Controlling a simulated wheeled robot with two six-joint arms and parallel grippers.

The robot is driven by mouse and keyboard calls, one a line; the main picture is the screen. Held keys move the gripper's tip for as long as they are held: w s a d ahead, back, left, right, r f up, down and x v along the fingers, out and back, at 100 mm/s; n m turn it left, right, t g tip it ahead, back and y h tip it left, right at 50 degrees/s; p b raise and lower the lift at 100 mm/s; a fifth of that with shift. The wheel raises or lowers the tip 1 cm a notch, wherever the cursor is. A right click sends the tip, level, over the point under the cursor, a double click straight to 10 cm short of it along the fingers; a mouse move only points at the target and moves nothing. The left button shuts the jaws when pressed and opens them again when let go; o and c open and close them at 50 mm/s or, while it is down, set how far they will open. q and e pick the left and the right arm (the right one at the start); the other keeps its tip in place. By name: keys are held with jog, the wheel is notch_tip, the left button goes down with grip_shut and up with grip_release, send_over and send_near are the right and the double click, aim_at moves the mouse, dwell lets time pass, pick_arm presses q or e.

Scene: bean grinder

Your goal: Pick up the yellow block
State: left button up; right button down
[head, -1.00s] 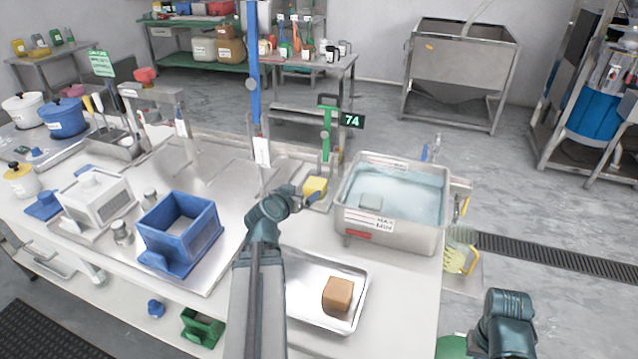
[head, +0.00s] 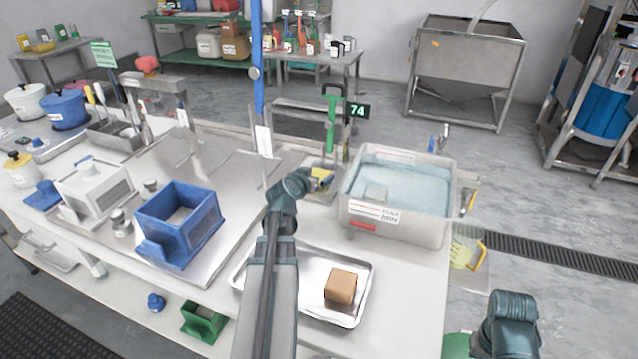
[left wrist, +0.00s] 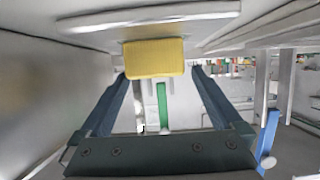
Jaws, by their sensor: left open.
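The yellow block (head: 322,174) is at the back of the worktable, left of the water basin, and is partly hidden by my left gripper. In the left wrist view the yellow block (left wrist: 154,58) shows whole, at the tips of my fingers. My left gripper (head: 316,182) is open at the block. In the left wrist view its two fingers (left wrist: 158,76) stand apart, one toward each side of the block. I cannot tell whether they touch it. Part of my right arm shows at the lower right, but its jaws do not.
A metal tray (head: 355,312) with a brown block (head: 341,286) lies in front. A blue open box (head: 180,222) stands to the left.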

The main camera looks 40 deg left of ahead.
aim_at(319, 174)
pick_arm(q)
jog(key=shift+d+b+x, duration=0.2)
jog(key=shift+b+x, duration=0.95)
jog(key=shift+x, duration=1.45)
pick_arm(e)
jog(key=shift+f, duration=1.15)
pick_arm(q)
jog(key=shift+f, duration=0.1)
jog(key=shift+s, duration=0.1)
jog(key=shift+c, duration=0.2)
jog(key=c, duration=1.5)
pick_arm(e)
jog(key=shift+r, duration=0.15)
